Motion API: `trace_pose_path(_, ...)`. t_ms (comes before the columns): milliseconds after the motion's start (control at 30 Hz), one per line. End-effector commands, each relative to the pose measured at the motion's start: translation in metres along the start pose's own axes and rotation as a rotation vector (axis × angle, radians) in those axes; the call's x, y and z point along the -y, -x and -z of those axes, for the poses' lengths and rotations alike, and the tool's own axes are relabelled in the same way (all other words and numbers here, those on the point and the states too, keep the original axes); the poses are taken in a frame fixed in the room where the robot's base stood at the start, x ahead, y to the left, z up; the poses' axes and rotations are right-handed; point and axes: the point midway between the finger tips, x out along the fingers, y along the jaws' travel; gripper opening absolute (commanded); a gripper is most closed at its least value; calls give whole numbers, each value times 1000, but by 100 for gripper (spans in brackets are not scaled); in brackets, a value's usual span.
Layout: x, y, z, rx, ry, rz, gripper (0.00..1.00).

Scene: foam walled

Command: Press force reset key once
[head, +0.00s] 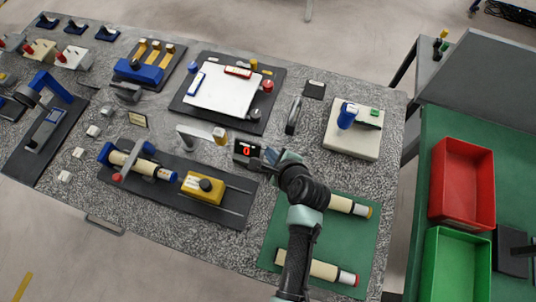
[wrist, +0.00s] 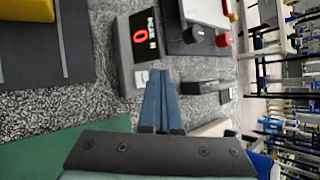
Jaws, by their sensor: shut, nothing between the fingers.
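The force display (head: 247,151) is a small dark box with a red 0, near the middle of the table. In the wrist view the same display (wrist: 142,38) shows its red 0 and a pale grey lower face with a small light key (wrist: 141,78). My gripper (head: 268,156) is shut and empty, just right of the display in the head view. In the wrist view its blue-grey fingers (wrist: 161,75) point toward the display's lower end, close beside the key. I cannot tell whether they touch it.
A black rail base with a yellow block (head: 203,187) lies left of my gripper. A white plate (head: 221,88) on a black board stands behind. A green mat (head: 270,254) with tan cylinders lies under my arm. Red (head: 462,183) and green (head: 457,265) bins stand at right.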

Motion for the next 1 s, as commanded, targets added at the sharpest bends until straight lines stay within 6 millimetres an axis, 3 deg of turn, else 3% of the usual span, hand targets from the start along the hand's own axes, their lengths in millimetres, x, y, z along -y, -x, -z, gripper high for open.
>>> trace_pose_path(333, 19, 25, -18, 0, -1, 0, 0)
trace_pose_path(1000, 18, 25, -18, 0, 0, 0, 0)
